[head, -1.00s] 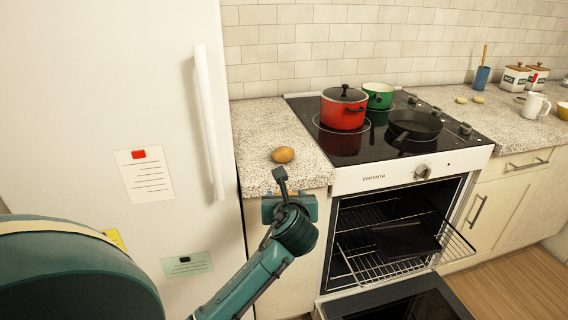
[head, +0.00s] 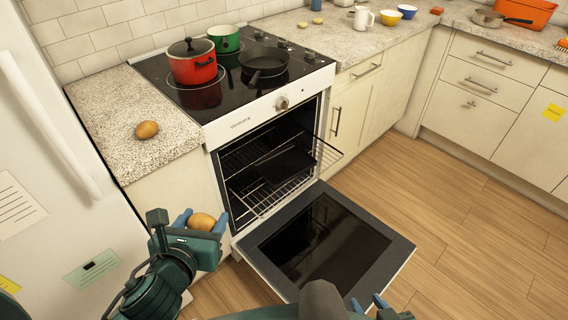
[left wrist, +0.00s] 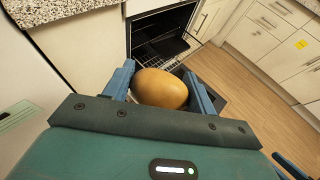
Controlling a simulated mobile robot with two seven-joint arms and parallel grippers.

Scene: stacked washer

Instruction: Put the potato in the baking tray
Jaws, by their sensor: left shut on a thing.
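A brown potato (head: 202,222) is held between the blue fingers of my left gripper (head: 201,217), in front of the cabinet left of the oven. The left wrist view shows this potato (left wrist: 160,89) with a finger on each side. A second potato (head: 147,130) lies on the counter left of the stove. The dark baking tray (head: 288,164) lies on the pulled-out oven rack, right of and beyond my left gripper; it also shows in the left wrist view (left wrist: 168,46). My right gripper (head: 367,303) is at the bottom edge, its fingers apart and empty.
The oven door (head: 330,245) is folded down in front of the oven. The wire rack (head: 262,195) sticks out. A red pot (head: 192,66), a green pot (head: 225,40) and a black pan (head: 265,65) stand on the stove. The floor (head: 440,200) at right is clear.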

